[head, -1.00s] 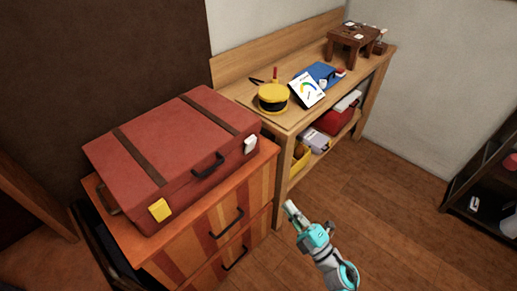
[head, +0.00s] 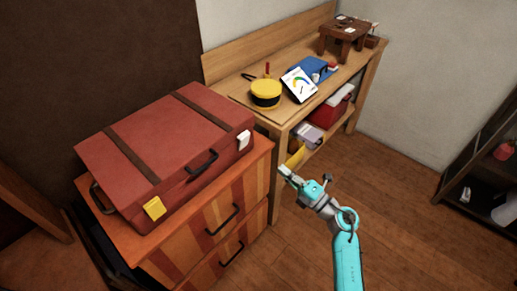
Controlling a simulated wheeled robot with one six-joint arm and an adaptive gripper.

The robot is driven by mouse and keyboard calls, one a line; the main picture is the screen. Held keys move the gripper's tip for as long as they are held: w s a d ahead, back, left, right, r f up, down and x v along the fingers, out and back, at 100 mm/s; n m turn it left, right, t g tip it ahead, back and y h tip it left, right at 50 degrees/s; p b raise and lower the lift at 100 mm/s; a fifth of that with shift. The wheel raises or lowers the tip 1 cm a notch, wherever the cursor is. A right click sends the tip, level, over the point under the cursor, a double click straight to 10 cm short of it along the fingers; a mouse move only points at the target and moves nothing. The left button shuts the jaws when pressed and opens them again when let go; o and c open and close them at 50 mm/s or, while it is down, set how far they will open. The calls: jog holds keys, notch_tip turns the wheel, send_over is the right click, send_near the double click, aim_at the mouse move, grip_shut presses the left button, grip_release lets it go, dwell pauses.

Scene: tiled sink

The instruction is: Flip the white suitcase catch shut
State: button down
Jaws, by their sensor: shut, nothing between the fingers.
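The red suitcase (head: 165,155) lies flat on a striped wooden drawer unit (head: 225,205) at the left, its lid down. The white catch (head: 244,140) is on its front face, near the right end. A yellow catch (head: 154,208) is on the front face near the left end, and a dark handle (head: 203,161) lies between them. I cannot tell the white catch's exact position at this size. My gripper (head: 286,173) is shut and empty, in front of the workbench, to the right of and below the white catch, apart from it.
A wooden workbench (head: 272,117) stands behind, with a yellow round case (head: 266,94), a white card (head: 299,84) and a small brown stool (head: 345,36) on top. A dark shelf (head: 480,175) stands at the right. The floor (head: 400,200) between is clear.

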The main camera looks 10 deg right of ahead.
aim_at(246, 139)
jog(key=x, duration=1.3)
jog(key=shift+w+a, duration=0.25)
jog(key=shift+r, duration=0.1)
